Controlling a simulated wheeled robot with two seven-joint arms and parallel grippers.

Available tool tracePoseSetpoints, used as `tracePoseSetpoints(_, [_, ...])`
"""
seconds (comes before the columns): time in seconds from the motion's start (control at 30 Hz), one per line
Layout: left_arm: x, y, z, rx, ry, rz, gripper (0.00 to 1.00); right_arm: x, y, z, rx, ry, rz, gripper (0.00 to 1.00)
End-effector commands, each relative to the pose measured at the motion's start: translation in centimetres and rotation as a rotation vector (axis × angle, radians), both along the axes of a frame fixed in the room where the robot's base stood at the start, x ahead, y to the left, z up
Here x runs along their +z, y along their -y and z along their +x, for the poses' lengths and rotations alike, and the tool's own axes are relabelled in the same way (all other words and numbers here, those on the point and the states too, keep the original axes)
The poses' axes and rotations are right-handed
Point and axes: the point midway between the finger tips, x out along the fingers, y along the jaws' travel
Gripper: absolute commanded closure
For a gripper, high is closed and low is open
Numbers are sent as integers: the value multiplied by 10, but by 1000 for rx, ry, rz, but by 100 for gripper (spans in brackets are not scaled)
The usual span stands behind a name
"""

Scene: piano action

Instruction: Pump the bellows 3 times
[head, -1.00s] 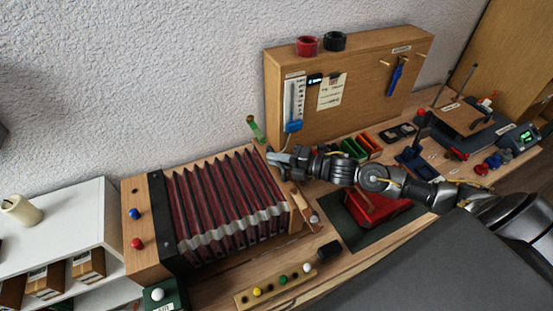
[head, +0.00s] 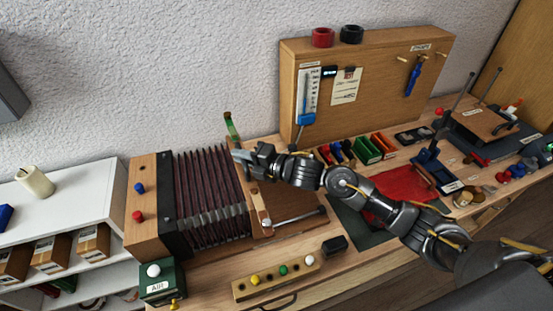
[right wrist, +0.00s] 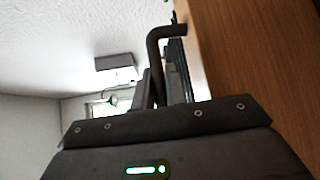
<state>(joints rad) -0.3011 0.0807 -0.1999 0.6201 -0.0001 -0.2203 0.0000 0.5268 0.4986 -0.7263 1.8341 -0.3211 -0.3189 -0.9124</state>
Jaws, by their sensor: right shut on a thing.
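The bellows (head: 210,200) lie on the bench at the left, with dark red pleats pressed fairly close together between a wooden block (head: 143,205) with blue and red knobs and a wooden end board (head: 257,200) on the right. My right gripper (head: 240,155) is at the far top corner of the end board, shut on its handle. The jaws hide most of the handle in the head view. In the right wrist view a dark bent handle (right wrist: 163,45) shows beside a wooden board (right wrist: 240,60). My left gripper is not in view.
A strip with coloured knobs (head: 275,279) and a green box with a white button (head: 160,280) stand in front. A wooden panel (head: 380,75) with a gauge stands behind. A green tube (head: 231,126) rises behind the bellows.

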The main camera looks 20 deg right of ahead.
Motion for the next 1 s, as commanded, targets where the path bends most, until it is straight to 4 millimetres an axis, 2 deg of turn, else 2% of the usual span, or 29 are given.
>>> tracePoseSetpoints(0.03, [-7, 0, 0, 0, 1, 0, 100, -1, -23, -4, 18, 3, 8, 100])
tracePoseSetpoints(0.1, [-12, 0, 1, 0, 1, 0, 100, -2, -43, -5, 19, 3, 7, 100])
tracePoseSetpoints(0.23, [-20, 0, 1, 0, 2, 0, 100, -1, -74, -6, 19, 3, 6, 100])
tracePoseSetpoints(0.4, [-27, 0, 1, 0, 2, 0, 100, 0, -99, -8, 16, 2, 5, 100])
tracePoseSetpoints(0.63, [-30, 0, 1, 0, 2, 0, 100, 1, -111, -8, 9, 2, 4, 100])
tracePoseSetpoints(1.0, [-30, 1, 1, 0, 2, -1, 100, 1, -113, -8, 8, 2, 4, 100])
